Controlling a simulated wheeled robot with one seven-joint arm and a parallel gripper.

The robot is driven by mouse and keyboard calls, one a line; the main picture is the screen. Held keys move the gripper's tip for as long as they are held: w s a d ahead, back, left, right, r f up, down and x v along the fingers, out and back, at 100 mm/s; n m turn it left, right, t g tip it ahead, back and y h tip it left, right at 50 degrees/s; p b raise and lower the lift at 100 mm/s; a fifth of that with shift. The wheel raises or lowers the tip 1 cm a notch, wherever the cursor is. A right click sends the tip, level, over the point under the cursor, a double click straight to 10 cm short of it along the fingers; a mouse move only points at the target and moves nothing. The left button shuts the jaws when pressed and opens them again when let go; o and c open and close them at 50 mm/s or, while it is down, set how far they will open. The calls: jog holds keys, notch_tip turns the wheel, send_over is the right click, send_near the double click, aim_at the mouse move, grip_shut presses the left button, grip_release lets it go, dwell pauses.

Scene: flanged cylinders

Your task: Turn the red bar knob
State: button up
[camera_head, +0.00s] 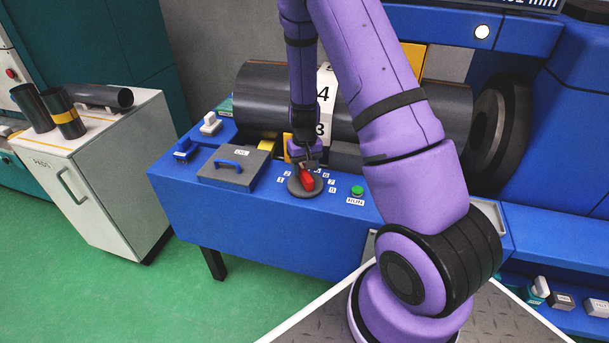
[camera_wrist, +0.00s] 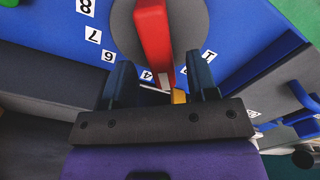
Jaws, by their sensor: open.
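The red bar knob (camera_head: 307,181) sits on a round grey dial on the blue machine's top, with number labels around it. In the wrist view the red bar (camera_wrist: 154,40) runs nearly up and down on the grey disc (camera_wrist: 190,30), its lower end close to the fingertips. My gripper (camera_head: 308,163) is directly over or beside the knob's far end in the head view. In the wrist view my gripper (camera_wrist: 162,82) is open, its two dark fingers apart on either side of the bar's lower end. I cannot tell whether they touch it.
A grey lidded box with a blue handle (camera_head: 233,168) stands left of the dial. A green button (camera_head: 357,190) is to its right. Large dark cylinders (camera_head: 270,90) lie behind. A white cabinet (camera_head: 105,180) stands at left. The green floor (camera_head: 130,300) in front is clear.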

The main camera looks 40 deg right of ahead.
aim_at(305, 171)
jog(key=shift+f, duration=1.8)
jog(key=shift+c, duration=0.4)
jog(key=c, duration=0.8)
jog(key=shift+d+m, duration=0.1)
jog(key=shift+m, duration=2.3)
jog(key=shift+c, duration=0.2)
jog(key=o, duration=0.9)
jog(key=shift+r, duration=0.1)
notch_tip(305, 171, up, 11)
jog(key=shift+f, duration=0.2)
